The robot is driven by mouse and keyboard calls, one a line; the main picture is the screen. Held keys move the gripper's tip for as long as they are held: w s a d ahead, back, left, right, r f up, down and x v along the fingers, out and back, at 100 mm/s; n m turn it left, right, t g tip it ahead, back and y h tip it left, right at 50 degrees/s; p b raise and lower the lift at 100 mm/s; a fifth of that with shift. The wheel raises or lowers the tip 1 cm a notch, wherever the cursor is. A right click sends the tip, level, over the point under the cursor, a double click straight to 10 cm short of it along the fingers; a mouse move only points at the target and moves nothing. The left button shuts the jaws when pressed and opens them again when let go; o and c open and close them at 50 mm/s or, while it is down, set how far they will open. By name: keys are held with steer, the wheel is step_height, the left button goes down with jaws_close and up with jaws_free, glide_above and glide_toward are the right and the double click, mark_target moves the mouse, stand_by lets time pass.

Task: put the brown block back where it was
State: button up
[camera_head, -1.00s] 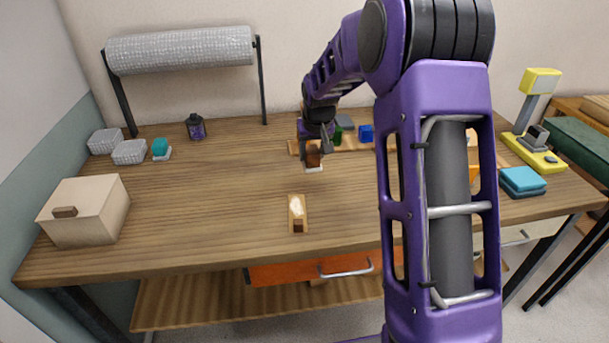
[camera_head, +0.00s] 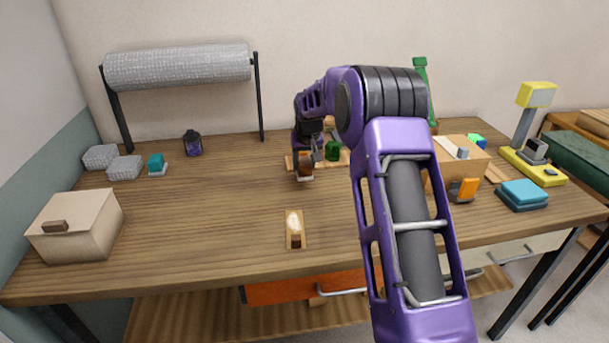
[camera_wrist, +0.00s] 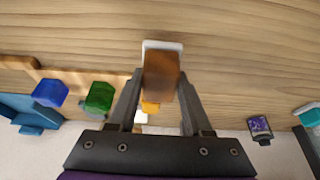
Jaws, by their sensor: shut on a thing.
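The brown block (camera_head: 305,171) is between the fingers of my gripper (camera_head: 307,160), over the middle-back of the table. In the wrist view my gripper (camera_wrist: 160,85) is shut on the brown block (camera_wrist: 161,72), one finger on each side. A small white pad (camera_wrist: 163,44) shows beyond the block's edge; it also shows low under the block in the head view (camera_head: 305,180). I cannot tell whether the block touches the pad. My wrist hides part of the block from the head view.
A wooden rack (camera_wrist: 75,76) with a blue block (camera_wrist: 50,92) and green block (camera_wrist: 98,97) is close beside my gripper. A small wooden tray (camera_head: 295,216) lies nearer the front edge. A beige box (camera_head: 75,225) stands left. The table between is clear.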

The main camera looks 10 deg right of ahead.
mark_target(305, 171)
steer(key=shift+f, duration=1.75)
steer(key=shift+f, duration=0.1)
steer(key=shift+f+b, duration=0.15)
steer(key=shift+b, duration=0.15)
steer(key=o, duration=1.2)
steer(key=shift+r, duration=0.5)
steer(key=p+v, duration=0.1)
steer(key=v, duration=1)
steer(key=shift+s+r, duration=0.2)
